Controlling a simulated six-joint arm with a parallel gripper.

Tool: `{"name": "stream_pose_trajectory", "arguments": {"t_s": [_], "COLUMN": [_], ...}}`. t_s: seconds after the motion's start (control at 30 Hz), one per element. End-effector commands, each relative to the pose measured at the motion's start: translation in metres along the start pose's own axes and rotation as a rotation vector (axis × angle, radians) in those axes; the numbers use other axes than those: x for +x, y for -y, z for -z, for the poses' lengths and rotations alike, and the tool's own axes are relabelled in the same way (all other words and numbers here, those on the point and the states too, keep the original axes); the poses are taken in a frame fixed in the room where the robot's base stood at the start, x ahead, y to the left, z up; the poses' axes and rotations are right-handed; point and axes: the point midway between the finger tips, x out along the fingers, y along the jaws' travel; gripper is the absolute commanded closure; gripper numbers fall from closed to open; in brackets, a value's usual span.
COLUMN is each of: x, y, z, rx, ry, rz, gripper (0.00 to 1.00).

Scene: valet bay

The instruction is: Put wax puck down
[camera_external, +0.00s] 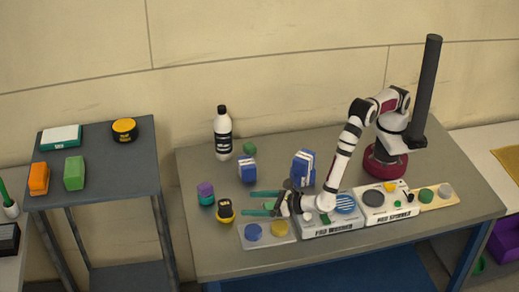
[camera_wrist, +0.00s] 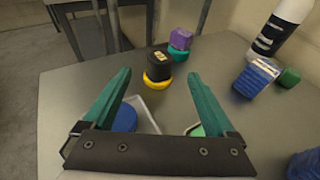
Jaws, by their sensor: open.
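No puck is clearly marked as wax, so I cannot tell which one it is. A blue puck (camera_external: 254,232) and a yellow puck (camera_external: 279,228) lie on a pale tray (camera_external: 268,244) at the table's front. A black block with a yellow round base (camera_external: 226,210) stands just left of the tray; it also shows in the wrist view (camera_wrist: 158,66), ahead between my fingertips. My gripper (camera_external: 247,203) has teal fingers spread wide and empty, above the table behind the tray. In the wrist view, my gripper (camera_wrist: 158,75) partly hides the blue puck (camera_wrist: 125,118).
A purple-and-teal stack (camera_external: 206,194), a blue block (camera_external: 247,168), a bottle (camera_external: 223,133) and a blue-and-white block (camera_external: 303,168) stand around my gripper. A pad washer (camera_external: 331,228) and labelled box lie right. A side table (camera_external: 95,190) holds a black-and-yellow tin (camera_external: 124,130).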

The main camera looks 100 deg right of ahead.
Motion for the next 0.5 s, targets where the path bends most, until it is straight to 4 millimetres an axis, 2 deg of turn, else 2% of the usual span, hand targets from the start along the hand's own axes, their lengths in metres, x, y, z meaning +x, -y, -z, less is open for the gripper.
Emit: {"name": "stream_pose_trajectory", "arguments": {"t_s": [0.03, 0.13, 0.23, 0.37, 0.43, 0.47, 0.5], "x": [-0.012, -0.029, -0.038, -0.040, -0.036, -0.034, -0.032], "y": [-0.001, -0.001, 0.000, 0.002, 0.016, 0.030, 0.056], "z": [0.000, 0.000, 0.000, -0.002, -0.015, -0.026, -0.044], "rx": [-0.001, -0.001, 0.001, 0.006, 0.069, 0.123, 0.229], "ry": [0.000, 0.000, 0.001, -0.001, -0.016, -0.029, -0.053], "rz": [-0.002, -0.002, 0.000, 0.005, 0.055, 0.099, 0.183], "gripper": [0.09, 0.09, 0.09, 0.09, 0.09, 0.09, 0.09]}}
